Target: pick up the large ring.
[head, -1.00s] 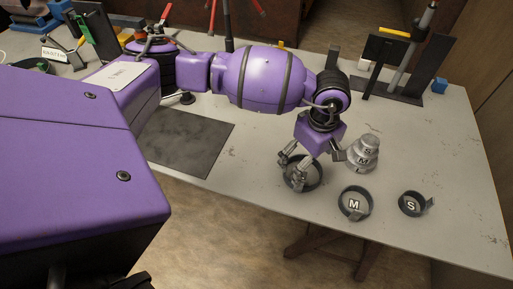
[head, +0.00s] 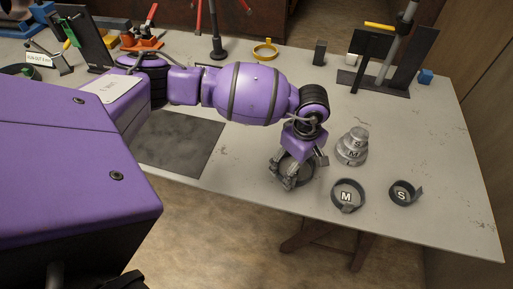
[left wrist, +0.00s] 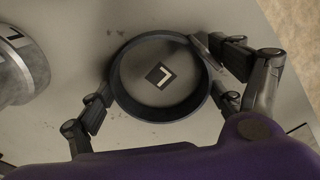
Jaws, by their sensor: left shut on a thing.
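The large ring (head: 310,167) is a dark, shallow band on the grey table, partly hidden by my left gripper in the head view. In the left wrist view the ring (left wrist: 117,82) shows almost whole, with a black L label (left wrist: 159,75) inside it. My left gripper (head: 283,181) is down at the ring, with its fingers shut on it. In the left wrist view, fingers of the gripper (left wrist: 162,92) touch the ring's left and right sides. The ring looks level; I cannot tell any gap under it. My right gripper is out of view.
A stepped metal cone (head: 352,150) stands close behind and right of the ring. The M ring (head: 336,203) and S ring (head: 396,200) lie to the right, near the front edge. A yellow ring (head: 265,50) and dark stands (head: 370,65) are at the back.

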